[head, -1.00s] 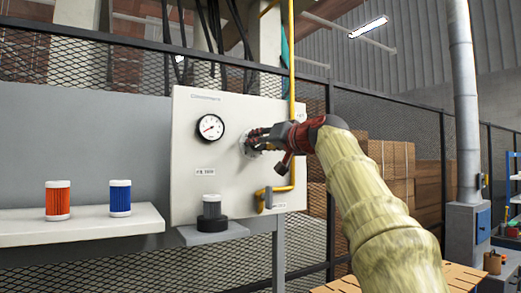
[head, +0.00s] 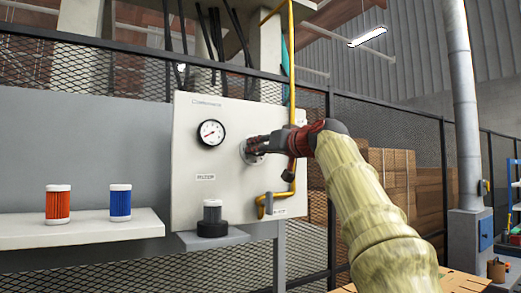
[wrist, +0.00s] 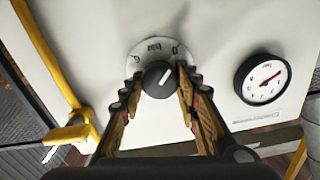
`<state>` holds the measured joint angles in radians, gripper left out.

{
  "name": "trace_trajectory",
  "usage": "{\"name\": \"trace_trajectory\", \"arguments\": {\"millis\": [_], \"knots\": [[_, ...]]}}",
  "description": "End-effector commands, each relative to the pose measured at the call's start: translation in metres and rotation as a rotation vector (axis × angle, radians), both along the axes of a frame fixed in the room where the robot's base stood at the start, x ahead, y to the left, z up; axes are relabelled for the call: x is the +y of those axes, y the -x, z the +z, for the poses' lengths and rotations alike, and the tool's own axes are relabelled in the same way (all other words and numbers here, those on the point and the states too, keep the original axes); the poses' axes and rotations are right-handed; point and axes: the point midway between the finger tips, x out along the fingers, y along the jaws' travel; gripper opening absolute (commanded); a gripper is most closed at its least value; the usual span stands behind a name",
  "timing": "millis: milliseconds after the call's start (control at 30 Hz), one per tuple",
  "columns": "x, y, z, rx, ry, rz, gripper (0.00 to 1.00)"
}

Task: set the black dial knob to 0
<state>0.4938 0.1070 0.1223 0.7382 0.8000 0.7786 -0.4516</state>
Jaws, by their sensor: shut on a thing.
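The black dial knob (wrist: 159,79) sits on a pale round dial plate (wrist: 152,50) on the white panel. Its white pointer line tilts up and right in the wrist view, roughly toward a mark at the plate's upper right that looks like a 0. The plate's lettering is upside down and small. My gripper (wrist: 160,84) has one finger on each side of the knob and is shut on it. In the head view my gripper (head: 252,150) reaches the panel and hides most of the knob.
A round gauge (head: 211,133) is left of the knob on the panel (head: 185,180). A yellow pipe (head: 291,60) runs close on the right. A dark-based filter (head: 212,214) stands below; orange (head: 58,204) and blue (head: 120,202) cartridges stand on the left shelf (head: 85,228).

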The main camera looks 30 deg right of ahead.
Motion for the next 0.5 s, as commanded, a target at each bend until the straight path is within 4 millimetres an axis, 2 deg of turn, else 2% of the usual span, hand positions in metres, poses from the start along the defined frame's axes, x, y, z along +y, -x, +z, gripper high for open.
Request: {"name": "trace_trajectory", "arguments": {"millis": [33,367,500], "knots": [[-0.0009,-0.0025,-0.0057,0.010,-0.002,0.002,0.33],[-0.0004,-0.0009,-0.0022,0.004,-0.001,0.001,0.51],[-0.0004,-0.0007,-0.0016,0.003,-0.001,0.001,0.51]]}}
